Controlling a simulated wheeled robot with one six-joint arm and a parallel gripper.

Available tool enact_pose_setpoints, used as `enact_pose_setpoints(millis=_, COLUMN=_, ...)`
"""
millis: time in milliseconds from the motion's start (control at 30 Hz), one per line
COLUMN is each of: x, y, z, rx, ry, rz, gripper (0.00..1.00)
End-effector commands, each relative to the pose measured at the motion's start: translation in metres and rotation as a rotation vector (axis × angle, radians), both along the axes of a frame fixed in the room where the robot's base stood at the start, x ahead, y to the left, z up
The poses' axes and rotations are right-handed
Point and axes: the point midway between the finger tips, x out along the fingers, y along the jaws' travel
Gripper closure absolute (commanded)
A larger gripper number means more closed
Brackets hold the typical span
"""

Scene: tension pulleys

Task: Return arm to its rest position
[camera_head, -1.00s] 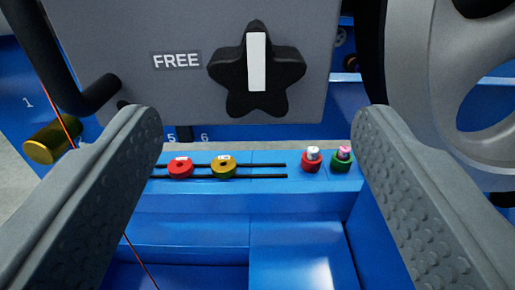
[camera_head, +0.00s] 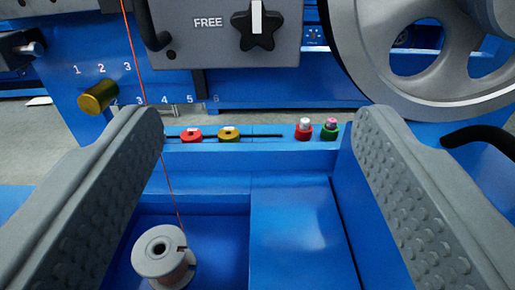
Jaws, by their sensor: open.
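My gripper (camera_head: 255,125) is open, with one grey textured finger on each side of the picture. Nothing is between its fingers. Ahead of it is a grey panel (camera_head: 205,45) marked FREE, with a black star-shaped knob (camera_head: 256,27) carrying a white bar. The knob stands apart from the fingers. A red disc (camera_head: 191,136) and a yellow disc (camera_head: 229,134) sit on dark rails on the blue ledge. A red-based peg (camera_head: 304,129) and a green-based peg (camera_head: 329,130) stand to their right.
A grey spool (camera_head: 163,256) stands in the blue tray at the lower left, with an orange cord (camera_head: 148,100) running up from it. A brass cylinder (camera_head: 98,97) sticks out at the left. A large grey wheel (camera_head: 430,60) fills the upper right. The blue tray's middle is bare.

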Motion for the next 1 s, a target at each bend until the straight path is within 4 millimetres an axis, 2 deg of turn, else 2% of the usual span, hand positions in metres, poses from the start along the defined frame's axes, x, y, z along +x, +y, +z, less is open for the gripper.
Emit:
enact_pose_setpoints(millis=400, x=0.000, y=0.000, z=0.001, rx=0.000, ry=0.000, rz=0.000, gripper=0.33)
enact_pose_setpoints(millis=533, x=-0.010, y=0.000, z=0.008, rx=-0.001, ry=-0.003, rz=0.000, gripper=0.33)
enact_pose_setpoints(millis=667, x=-0.037, y=0.000, z=0.023, rx=-0.002, ry=-0.001, rz=0.000, gripper=0.33)
enact_pose_setpoints(millis=1000, x=-0.133, y=0.001, z=0.061, rx=-0.006, ry=0.011, rz=-0.001, gripper=0.33)
